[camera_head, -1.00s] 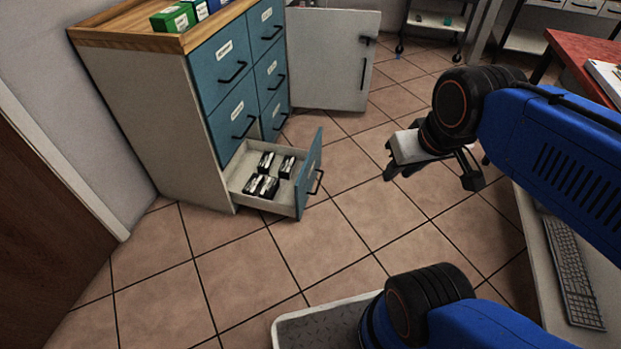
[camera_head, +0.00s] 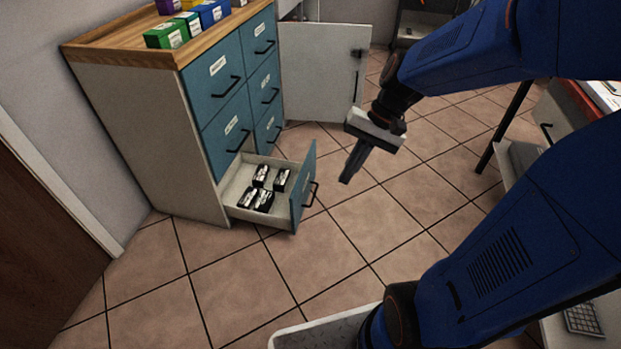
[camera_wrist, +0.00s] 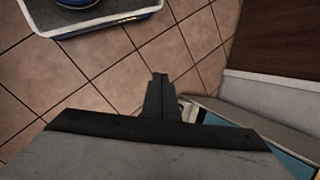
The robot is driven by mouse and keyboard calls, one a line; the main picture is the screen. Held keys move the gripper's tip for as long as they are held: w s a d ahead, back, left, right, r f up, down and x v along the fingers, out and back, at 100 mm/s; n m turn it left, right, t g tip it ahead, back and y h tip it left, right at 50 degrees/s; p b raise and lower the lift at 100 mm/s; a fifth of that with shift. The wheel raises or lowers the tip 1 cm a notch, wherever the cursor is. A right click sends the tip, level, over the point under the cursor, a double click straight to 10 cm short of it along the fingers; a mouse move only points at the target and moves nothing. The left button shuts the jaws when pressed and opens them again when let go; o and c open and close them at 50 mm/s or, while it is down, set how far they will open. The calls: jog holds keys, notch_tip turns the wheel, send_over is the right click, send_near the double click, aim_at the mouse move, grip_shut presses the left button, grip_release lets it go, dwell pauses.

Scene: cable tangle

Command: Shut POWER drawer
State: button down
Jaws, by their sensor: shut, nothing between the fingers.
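The open drawer (camera_head: 299,190) is the bottom one of the blue-fronted cabinet (camera_head: 150,150) in the head view. It is pulled well out, and several small black items (camera_head: 264,188) lie in it. Its front has a dark bar handle (camera_head: 311,194). I cannot read its label, so I cannot tell whether it is the POWER drawer. My gripper (camera_head: 346,180) is shut and empty, pointing down, to the right of the drawer front and apart from it. In the wrist view, my gripper's fingers (camera_wrist: 158,78) are together, with part of the cabinet (camera_wrist: 245,112) partly hidden behind the gripper.
The other drawers (camera_head: 226,83) of the cabinet look closed. Green, blue and other boxes (camera_head: 167,35) stand on its wooden top. A pale door panel (camera_head: 325,70) stands open behind the cabinet. The tiled floor (camera_head: 220,285) in front is clear.

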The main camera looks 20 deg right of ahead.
jog(key=w+d+f+m+y, duration=0.2)
jog(key=w+f+m+y, duration=0.7)
jog(key=w+f, duration=0.8)
jog(key=m+t+y, duration=0.1)
jog(key=m+t, duration=0.9)
send_near(302, 176)
jog(key=x, duration=0.6)
jog(key=shift+w+f, duration=0.1)
jog(key=shift+w, duration=0.2)
jog(key=shift+a, duration=0.15)
jog(key=x, duration=2.8)
jog(key=shift+s+r, duration=0.2)
jog(key=shift+r, duration=0.05)
jog(key=shift+a, duration=0.15)
